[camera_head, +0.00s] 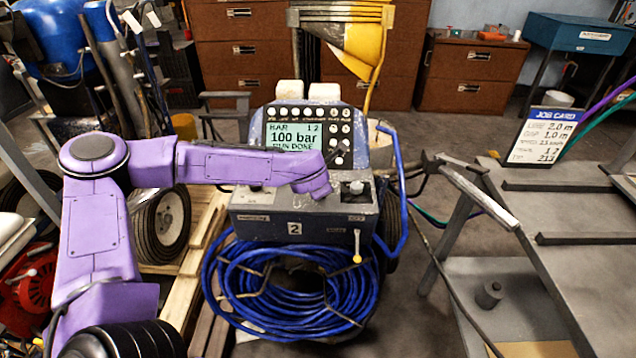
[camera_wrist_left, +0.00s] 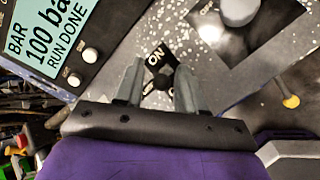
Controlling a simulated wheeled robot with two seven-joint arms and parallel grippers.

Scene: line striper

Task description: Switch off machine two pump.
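Machine two (camera_head: 294,212) is a grey line striper with a "2" plate on its front. Its display (camera_head: 294,137) reads "100 bar" and "RUN DONE", and also shows in the left wrist view (camera_wrist_left: 42,38). A small dark toggle switch (camera_wrist_left: 161,81) sits on a black plate (camera_wrist_left: 158,56) whose "ON" label is readable; the opposite label is mostly covered. My left gripper (camera_wrist_left: 158,80) is open, its two grey fingers on either side of the toggle. Whether they touch it I cannot tell. In the head view, my purple left arm hides the switch. My right gripper is not in view.
A grey round knob (camera_head: 355,187) sits right of the switch, and a yellow-tipped lever (camera_head: 357,259) hangs at the front. A coiled blue hose (camera_head: 290,322) is below. A job card (camera_head: 541,136) stands on the grey bench (camera_head: 590,262) at right.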

